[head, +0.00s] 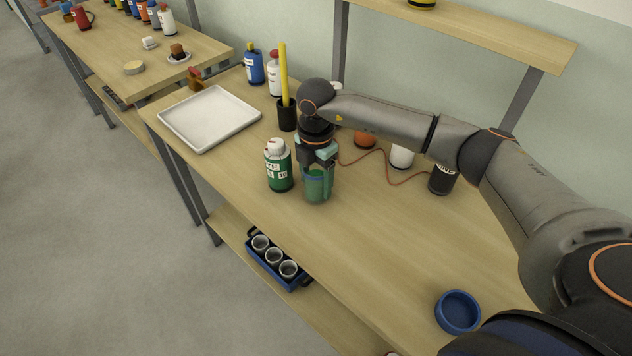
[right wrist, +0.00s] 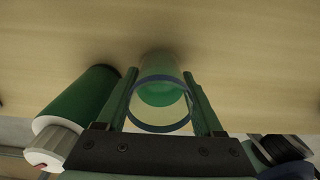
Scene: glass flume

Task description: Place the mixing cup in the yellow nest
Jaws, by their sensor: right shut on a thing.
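The mixing cup (head: 317,187) is a clear cup with green liquid inside. My right gripper (head: 318,180) points down and is shut on it, with one finger on each side. In the right wrist view the cup (right wrist: 160,104) sits between the two fingers (right wrist: 165,108), its blue-tinted rim towards the camera. The cup is upright at the bench top; I cannot tell whether it touches. I see no clear yellow nest; a yellow-and-black thing (head: 421,3) on the upper shelf is cut off by the frame edge. My left gripper is not in view.
A green bottle (head: 278,168) stands close left of the cup. A black holder (head: 287,115) with a yellow stick is behind. A white tray (head: 210,117) lies at the far left. A blue round dish (head: 458,311) sits at the near right. The bench front between is clear.

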